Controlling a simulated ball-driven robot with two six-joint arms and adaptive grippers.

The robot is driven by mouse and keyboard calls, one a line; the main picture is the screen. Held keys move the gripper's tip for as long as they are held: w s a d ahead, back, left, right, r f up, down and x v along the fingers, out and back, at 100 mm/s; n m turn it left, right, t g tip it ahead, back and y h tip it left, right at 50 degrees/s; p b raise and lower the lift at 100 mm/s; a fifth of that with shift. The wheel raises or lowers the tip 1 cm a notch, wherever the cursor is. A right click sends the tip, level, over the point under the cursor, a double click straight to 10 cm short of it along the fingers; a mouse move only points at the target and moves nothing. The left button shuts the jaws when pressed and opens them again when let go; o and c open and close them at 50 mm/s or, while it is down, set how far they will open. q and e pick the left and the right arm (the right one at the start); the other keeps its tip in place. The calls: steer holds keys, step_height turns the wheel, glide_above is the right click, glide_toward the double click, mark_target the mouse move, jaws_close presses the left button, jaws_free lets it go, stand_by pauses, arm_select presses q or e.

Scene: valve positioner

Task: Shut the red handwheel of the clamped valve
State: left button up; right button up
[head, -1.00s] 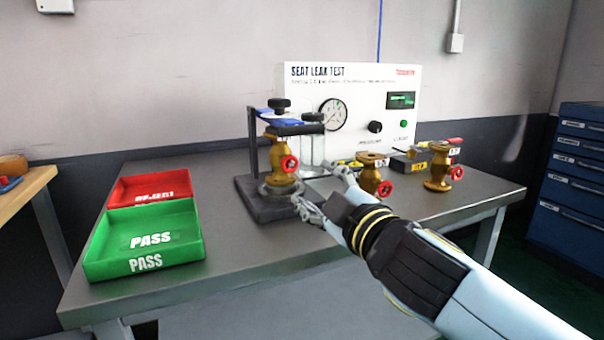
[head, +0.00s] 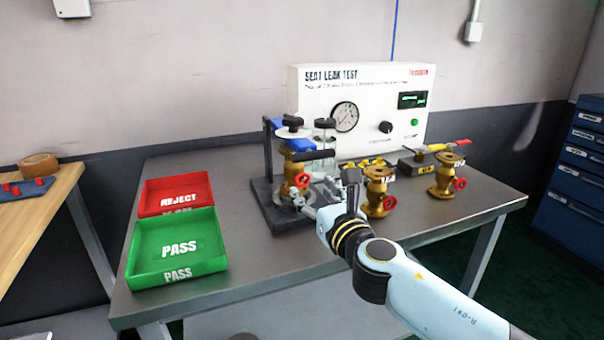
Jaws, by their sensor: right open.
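The clamped valve (head: 295,168) is brass and stands upright in the dark clamp stand (head: 268,200), under a blue clamp arm with a black knob (head: 292,122). Its red handwheel (head: 302,180) faces forward and right. My right gripper (head: 318,192) is open, just right of and below the handwheel. One finger partly overlaps the valve's lower part, and I cannot tell whether it touches the wheel. My left gripper is not in view.
Two more brass valves with red handwheels, a nearer one (head: 377,190) and a farther one (head: 447,177), stand to the right. The seat leak test panel (head: 375,100) is behind.

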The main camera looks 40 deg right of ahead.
mark_target(303, 181)
steer(key=x, duration=0.6)
steer(key=shift+w, duration=0.4)
steer(key=shift+c, duration=0.2)
jaws_close()
steer(key=shift+f, duration=0.1)
